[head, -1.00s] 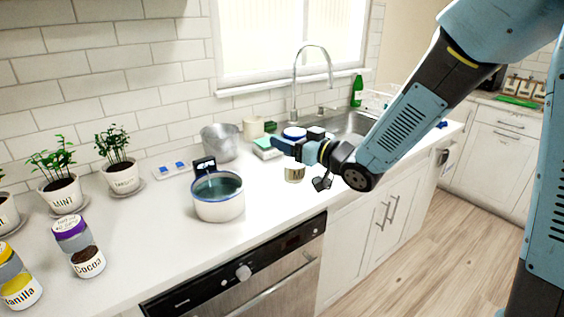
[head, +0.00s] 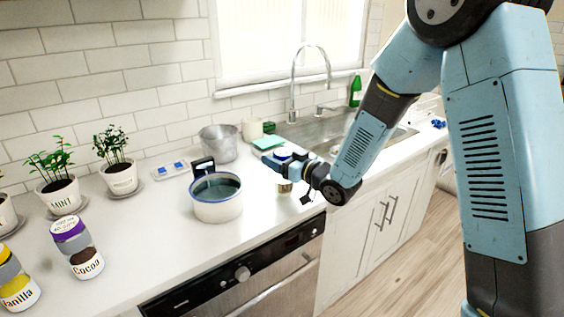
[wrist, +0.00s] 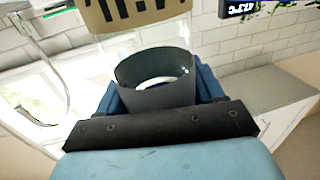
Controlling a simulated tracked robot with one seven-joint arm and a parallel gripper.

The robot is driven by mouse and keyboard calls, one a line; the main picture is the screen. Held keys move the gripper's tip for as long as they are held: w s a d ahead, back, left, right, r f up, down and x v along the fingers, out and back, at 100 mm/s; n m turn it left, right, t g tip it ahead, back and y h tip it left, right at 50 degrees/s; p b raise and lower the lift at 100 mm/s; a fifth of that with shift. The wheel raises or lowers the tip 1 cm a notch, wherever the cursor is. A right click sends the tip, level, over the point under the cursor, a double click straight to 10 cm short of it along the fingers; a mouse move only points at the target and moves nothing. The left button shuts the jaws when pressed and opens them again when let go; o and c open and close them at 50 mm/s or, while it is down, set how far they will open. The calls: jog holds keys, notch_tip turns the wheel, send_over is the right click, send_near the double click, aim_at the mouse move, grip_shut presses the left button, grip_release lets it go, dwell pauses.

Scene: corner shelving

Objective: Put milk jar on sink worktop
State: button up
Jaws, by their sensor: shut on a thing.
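The milk jar (head: 284,186) is in my gripper (head: 287,164), above the white worktop, just right of the blue-rimmed pot. The fingers hide the jar's middle in the head view. I cannot tell whether its base touches the worktop. The white worktop (head: 160,235) runs along the wall to the sink (head: 318,133).
The pot (head: 217,207) stands close left of the jar. Cocoa (head: 77,248) and vanilla (head: 18,290) jars are at the left.

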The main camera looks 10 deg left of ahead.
jog(key=shift+f, duration=0.55)
jog(key=o, duration=1.4)
jog(key=shift+f, duration=0.1)
jog(key=shift+c, duration=0.2)
jog(key=v, duration=1.2)
jog(key=shift+d, duration=0.1)
